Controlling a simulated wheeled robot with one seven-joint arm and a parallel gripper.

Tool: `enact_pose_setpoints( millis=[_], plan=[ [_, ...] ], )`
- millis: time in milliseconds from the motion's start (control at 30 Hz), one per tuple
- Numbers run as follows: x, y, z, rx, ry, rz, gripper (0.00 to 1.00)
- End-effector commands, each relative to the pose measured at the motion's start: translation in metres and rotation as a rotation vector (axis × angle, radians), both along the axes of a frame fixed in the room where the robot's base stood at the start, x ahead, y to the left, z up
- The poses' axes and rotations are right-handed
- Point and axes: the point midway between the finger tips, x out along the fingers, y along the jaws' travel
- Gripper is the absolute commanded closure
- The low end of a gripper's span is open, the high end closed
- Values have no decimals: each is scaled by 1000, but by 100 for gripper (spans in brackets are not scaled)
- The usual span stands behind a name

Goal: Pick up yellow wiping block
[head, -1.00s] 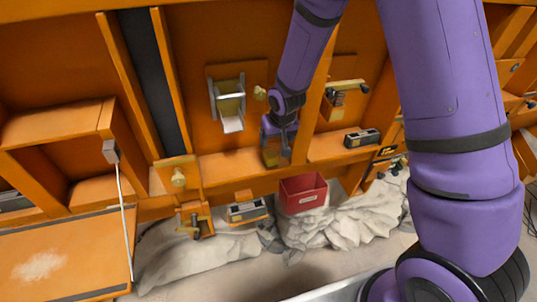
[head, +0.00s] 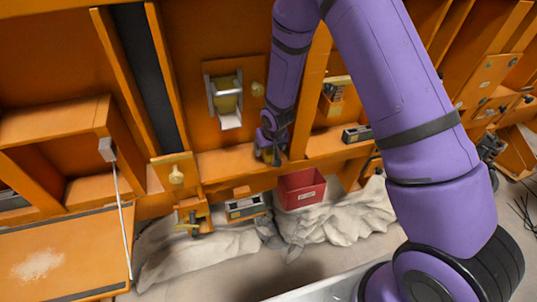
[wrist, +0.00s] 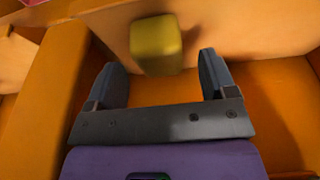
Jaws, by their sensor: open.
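The yellow wiping block (wrist: 156,44) shows in the wrist view, against an orange surface just beyond my fingertips. My gripper (wrist: 162,64) is open, with one dark finger on each side of the block's near end. In the head view my gripper (head: 268,154) is low over the orange ledge, left of an upright post. The block is mostly hidden by my gripper there.
A red bin (head: 300,188) hangs below the ledge, close to my gripper. A roll holder (head: 226,100) is on the panel to the left. A small grey-and-black box (head: 357,134) sits on the ledge to the right. A white rod (head: 121,205) stands further left.

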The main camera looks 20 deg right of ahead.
Motion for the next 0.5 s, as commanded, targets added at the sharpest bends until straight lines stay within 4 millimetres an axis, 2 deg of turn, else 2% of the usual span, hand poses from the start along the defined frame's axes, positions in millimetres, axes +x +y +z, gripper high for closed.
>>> enact_pose_setpoints(
  millis=[200, 467, 500],
  plan=[
    [8, 0, -19, 0, 0, 0, 22],
    [9, 0, -21, 0, -1, 0, 22],
    [9, 0, -21, 0, -1, 0, 27]
  ],
)
